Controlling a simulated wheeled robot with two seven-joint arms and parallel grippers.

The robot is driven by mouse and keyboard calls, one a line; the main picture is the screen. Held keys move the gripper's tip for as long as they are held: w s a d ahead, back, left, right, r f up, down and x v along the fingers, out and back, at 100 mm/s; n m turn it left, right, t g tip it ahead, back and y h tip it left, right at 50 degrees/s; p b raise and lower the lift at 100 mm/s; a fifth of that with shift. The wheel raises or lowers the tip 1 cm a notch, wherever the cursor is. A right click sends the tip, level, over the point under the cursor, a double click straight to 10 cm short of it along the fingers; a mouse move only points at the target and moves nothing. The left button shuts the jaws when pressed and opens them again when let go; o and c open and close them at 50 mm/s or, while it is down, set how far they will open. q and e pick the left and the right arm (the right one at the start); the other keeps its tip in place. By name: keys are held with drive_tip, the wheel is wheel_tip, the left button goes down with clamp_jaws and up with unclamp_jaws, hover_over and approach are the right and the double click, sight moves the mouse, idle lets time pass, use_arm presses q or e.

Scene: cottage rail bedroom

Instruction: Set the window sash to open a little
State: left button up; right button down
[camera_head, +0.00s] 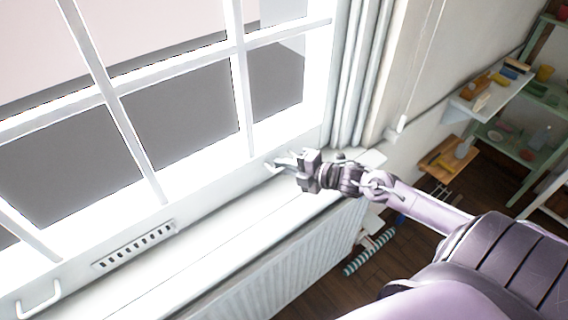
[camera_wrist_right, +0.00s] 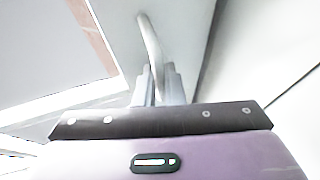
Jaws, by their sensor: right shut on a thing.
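The white window sash (camera_head: 110,95) with several panes fills the left of the head view. Its bottom rail carries two pale bar handles: a left handle (camera_head: 40,302) and a right handle (camera_head: 272,166). My right gripper (camera_head: 287,162) is at the right handle, low in the sash's right corner. In the wrist view the right gripper (camera_wrist_right: 160,88) is shut on this curved white handle (camera_wrist_right: 150,42), its fingers on either side of the bar. Whether the sash is raised at all is hard to tell in the glare. My left gripper is not in view.
A white sill (camera_head: 200,275) runs below the sash, with a ribbed radiator (camera_head: 300,250) under it. A blind cord (camera_head: 402,122) hangs right of the window frame. Shelves with small objects (camera_head: 490,95) stand at the right. A striped roll (camera_head: 370,252) lies on the floor.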

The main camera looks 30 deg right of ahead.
drive_tip(key=shift+t, duration=0.3)
wheel_tip(320, 180, up, 10)
drive_tip(key=p, duration=0.5)
drive_tip(key=shift+w, duration=0.1)
drive_tip(key=shift+r, duration=0.1)
drive_tip(key=c, duration=1.5)
unclamp_jaws()
drive_tip(key=shift+c, duration=0.2)
drive_tip(key=shift+f, duration=0.25)
